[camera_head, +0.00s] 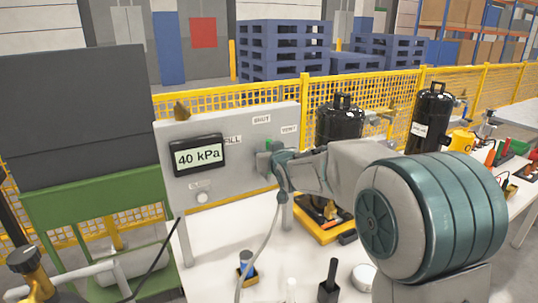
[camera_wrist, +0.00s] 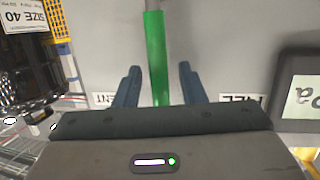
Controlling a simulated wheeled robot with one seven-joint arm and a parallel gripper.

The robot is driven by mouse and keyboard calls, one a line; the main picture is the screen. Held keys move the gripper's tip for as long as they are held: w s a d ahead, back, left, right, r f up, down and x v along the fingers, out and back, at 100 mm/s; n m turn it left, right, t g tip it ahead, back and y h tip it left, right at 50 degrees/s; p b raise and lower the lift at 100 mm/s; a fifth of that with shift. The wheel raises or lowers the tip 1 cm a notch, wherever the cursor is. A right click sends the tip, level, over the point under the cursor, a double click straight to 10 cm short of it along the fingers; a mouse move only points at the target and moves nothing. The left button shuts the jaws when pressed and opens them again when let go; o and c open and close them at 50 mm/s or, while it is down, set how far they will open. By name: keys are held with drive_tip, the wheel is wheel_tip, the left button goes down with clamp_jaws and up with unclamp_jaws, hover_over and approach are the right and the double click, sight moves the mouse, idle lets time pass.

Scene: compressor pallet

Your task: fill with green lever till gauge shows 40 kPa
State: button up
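The gauge (camera_head: 199,155) is a black-framed display on the grey panel (camera_head: 250,180) and reads 40 kPa. In the wrist view only part of its display (camera_wrist: 303,95) shows, upside down, at the right edge. The green lever (camera_wrist: 156,60) stands between my gripper's fingers (camera_wrist: 160,82), with a gap on each side. My gripper is open around it. In the head view my gripper (camera_head: 277,158) is at the panel and hides most of the lever (camera_head: 268,145). The lever lies between the FILL (camera_head: 232,140) and VENT (camera_head: 288,129) labels, below SHUT (camera_head: 262,119).
A grey hose (camera_head: 262,250) hangs before the panel. Black tanks (camera_head: 340,122) stand behind my arm. A yellow fence (camera_head: 405,90) runs behind.

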drive_tip(key=shift+s, duration=0.1)
drive_tip(key=v, duration=1.3)
drive_tip(key=shift+s+b, duration=0.35)
drive_tip(key=shift+b, duration=0.05)
drive_tip(key=shift+d+r, duration=0.1)
drive_tip(key=shift+d, duration=0.05)
drive_tip(key=s+d+f+m+g+h+p, duration=0.3)
drive_tip(key=s+d+f+g+h, duration=0.3)
drive_tip(key=s+d, duration=0.65)
drive_tip(key=s+d+f+g+p, duration=0.1)
drive_tip(key=s+d+f+g, duration=0.1)
drive_tip(key=s, duration=0.5)
drive_tip(key=s+d+f+m+g+p, duration=0.1)
drive_tip(key=s+d+f+g, duration=0.1)
drive_tip(key=s, duration=0.5)
drive_tip(key=shift+f+m+g, duration=0.3)
drive_tip(key=shift+f+g, duration=0.3)
drive_tip(key=shift+g, duration=0.1)
